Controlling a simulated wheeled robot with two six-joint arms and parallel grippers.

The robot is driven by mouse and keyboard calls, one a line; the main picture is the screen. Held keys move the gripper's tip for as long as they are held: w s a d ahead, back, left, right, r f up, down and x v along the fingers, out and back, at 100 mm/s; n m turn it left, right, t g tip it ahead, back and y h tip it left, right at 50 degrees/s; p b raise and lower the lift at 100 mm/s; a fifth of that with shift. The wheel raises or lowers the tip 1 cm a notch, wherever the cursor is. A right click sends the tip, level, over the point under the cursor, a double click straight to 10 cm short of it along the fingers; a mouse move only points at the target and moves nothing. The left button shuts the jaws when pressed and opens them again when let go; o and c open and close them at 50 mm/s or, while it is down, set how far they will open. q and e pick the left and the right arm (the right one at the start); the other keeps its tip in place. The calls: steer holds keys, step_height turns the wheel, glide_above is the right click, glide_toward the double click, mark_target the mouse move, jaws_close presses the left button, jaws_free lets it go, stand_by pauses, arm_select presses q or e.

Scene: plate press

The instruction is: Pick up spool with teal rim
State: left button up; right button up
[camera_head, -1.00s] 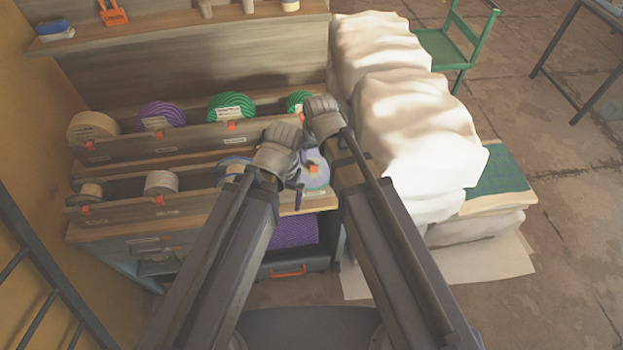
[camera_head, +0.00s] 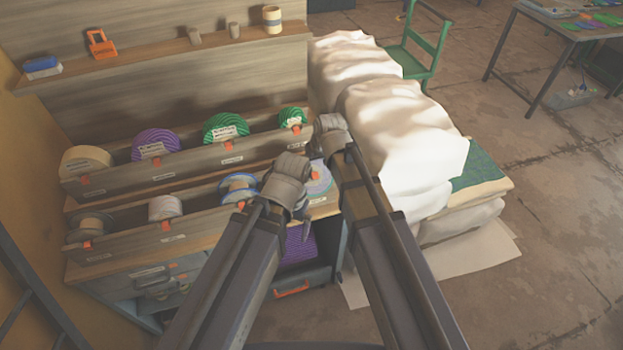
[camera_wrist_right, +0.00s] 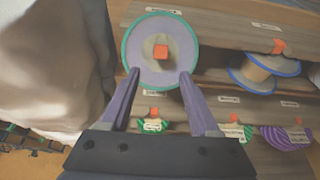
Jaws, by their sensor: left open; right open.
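The spool with teal rim is a pale lilac disc with a teal edge and an orange centre. It stands at the right end of the lower rack; in the head view the spool (camera_head: 319,180) is partly hidden by my arms. In the right wrist view the spool (camera_wrist_right: 133,50) lies straight ahead, in front of and between the fingertips. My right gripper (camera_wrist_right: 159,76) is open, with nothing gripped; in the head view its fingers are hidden. My left gripper (camera_head: 303,222) is open and empty, just left of and below the spool.
A blue-rimmed spool (camera_head: 238,187) sits left of it on the lower rack. The upper rack (camera_head: 200,160) holds several striped spools, including a green one (camera_head: 226,128). A white cloth-covered stack (camera_head: 400,125) stands close on the right. Open floor (camera_head: 560,240) lies beyond.

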mark_target(314, 172)
steer(key=shift+b+x, duration=2.55)
steer(key=shift+x, duration=0.5)
steer(key=shift+s, duration=0.2)
jaws_close()
